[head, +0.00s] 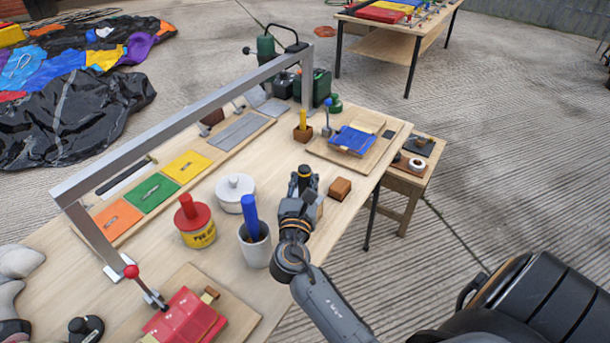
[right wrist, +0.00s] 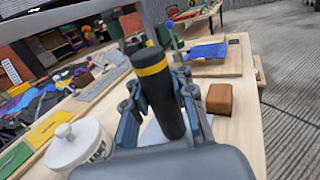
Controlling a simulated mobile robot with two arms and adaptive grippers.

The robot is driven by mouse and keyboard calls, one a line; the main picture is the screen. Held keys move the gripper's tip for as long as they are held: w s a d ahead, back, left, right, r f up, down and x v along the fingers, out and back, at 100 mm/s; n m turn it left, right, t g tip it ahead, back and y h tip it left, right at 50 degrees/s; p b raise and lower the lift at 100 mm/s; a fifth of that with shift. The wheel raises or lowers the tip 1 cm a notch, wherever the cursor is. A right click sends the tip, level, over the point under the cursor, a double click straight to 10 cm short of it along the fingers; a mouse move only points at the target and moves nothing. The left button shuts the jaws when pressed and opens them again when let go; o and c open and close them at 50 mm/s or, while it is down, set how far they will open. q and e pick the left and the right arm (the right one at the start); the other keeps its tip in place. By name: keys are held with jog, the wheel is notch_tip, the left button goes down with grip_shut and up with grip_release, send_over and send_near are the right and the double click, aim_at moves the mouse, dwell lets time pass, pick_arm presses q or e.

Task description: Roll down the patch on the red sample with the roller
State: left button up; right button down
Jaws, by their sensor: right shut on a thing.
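The red sample (head: 188,318) lies on a wooden board at the front left of the table, with a red-knobbed clamp (head: 146,288) at its edge. A slightly different red area shows on it, but I cannot make out the patch's edges. My right gripper (head: 301,190) is shut around a black handle with a yellow band (right wrist: 156,90), held upright over the middle of the table. It looks like the roller's handle; its lower end is hidden by the gripper. The gripper is well to the upper right of the red sample. My left gripper is not in view.
A grey cup with a blue stick (head: 256,247), a red-and-yellow pot (head: 195,230) and a white lidded pot (head: 234,190) stand between gripper and sample. A metal frame (head: 190,120) spans the table. A brown block (head: 340,189) and blue sample (head: 355,139) are to the right.

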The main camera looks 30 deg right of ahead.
jog(key=shift+f, duration=0.2)
jog(key=shift+c, duration=1.7)
grip_release()
jog(key=shift+r, duration=0.1)
notch_tip(320, 180, up, 8)
jog(key=p, duration=0.8)
jog(key=shift+p, duration=0.35)
